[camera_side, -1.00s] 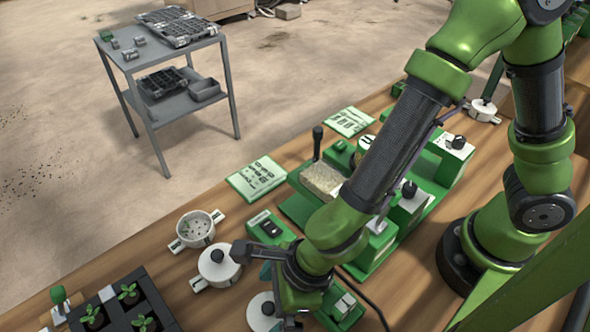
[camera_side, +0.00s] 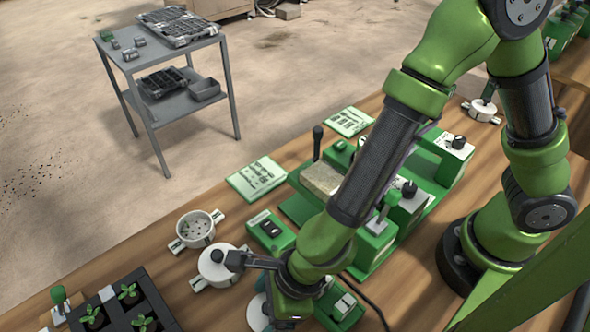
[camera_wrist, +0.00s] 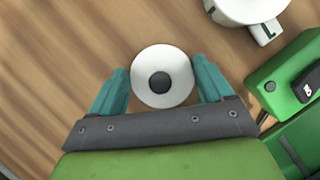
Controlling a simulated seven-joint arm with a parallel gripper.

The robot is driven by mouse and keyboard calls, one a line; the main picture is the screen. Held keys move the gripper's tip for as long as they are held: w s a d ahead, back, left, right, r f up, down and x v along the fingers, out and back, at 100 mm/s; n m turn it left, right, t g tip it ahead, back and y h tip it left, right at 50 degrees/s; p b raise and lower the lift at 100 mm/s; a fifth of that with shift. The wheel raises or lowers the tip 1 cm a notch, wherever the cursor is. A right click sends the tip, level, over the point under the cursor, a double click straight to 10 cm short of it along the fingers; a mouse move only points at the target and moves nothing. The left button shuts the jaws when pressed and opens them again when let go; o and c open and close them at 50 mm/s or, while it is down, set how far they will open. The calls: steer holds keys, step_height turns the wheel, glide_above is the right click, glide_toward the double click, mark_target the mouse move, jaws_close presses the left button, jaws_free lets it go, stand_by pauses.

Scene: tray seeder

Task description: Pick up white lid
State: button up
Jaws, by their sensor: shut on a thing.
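The white lid (camera_wrist: 179,76) is round with a black knob. In the wrist view it sits between the two teal fingers of my gripper (camera_wrist: 161,80), which is shut on its edges. In the side view only a pale part of the lid (camera_side: 257,314) shows at the bottom, beside my gripper (camera_side: 266,290); the rest is hidden behind the gripper. The lid looks tilted there, and I cannot tell its exact height over the table.
A white pot with a black-knobbed lid (camera_side: 218,268) stands close left of my gripper, with an open white pot (camera_side: 196,229) behind it. A black seedling tray (camera_side: 126,311) is at lower left. Green seeder units (camera_side: 270,229) stand to the right.

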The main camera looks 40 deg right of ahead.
steer(key=shift+r, duration=0.1)
step_height(320, 180, up, 9)
steer(key=shift+w+f, duration=0.1)
steer(key=shift+f, duration=0.05)
steer(key=shift+r, duration=0.35)
steer(key=shift+s+a, duration=0.15)
steer(key=shift+s, duration=0.2)
steer(key=shift+a, duration=0.15)
steer(key=w+a+m, duration=0.1)
steer(key=w, duration=0.2)
steer(key=w+m, duration=0.1)
steer(key=w, duration=0.3)
steer(key=w+a+f+m+t, duration=0.1)
steer(key=w, duration=0.2)
steer(key=shift+w+a+h, duration=0.25)
steer(key=shift+a+h, duration=0.1)
steer(key=shift+h, duration=0.05)
steer(key=w+d+r+m+t+h, duration=0.15)
steer(key=w+m, duration=0.35)
steer(key=w, duration=0.8)
steer(key=shift+g, duration=0.25)
steer(key=shift+s+d+f, duration=0.1)
steer(key=shift+d+f, duration=0.05)
steer(key=shift+f, duration=0.95)
steer(key=shift+s+d+f, duration=0.1)
steer(key=shift+d+f, duration=0.1)
steer(key=shift+f, duration=0.85)
steer(key=shift+s+d+f, duration=0.1)
steer(key=shift+d+f, duration=0.05)
steer(key=shift+f, duration=0.95)
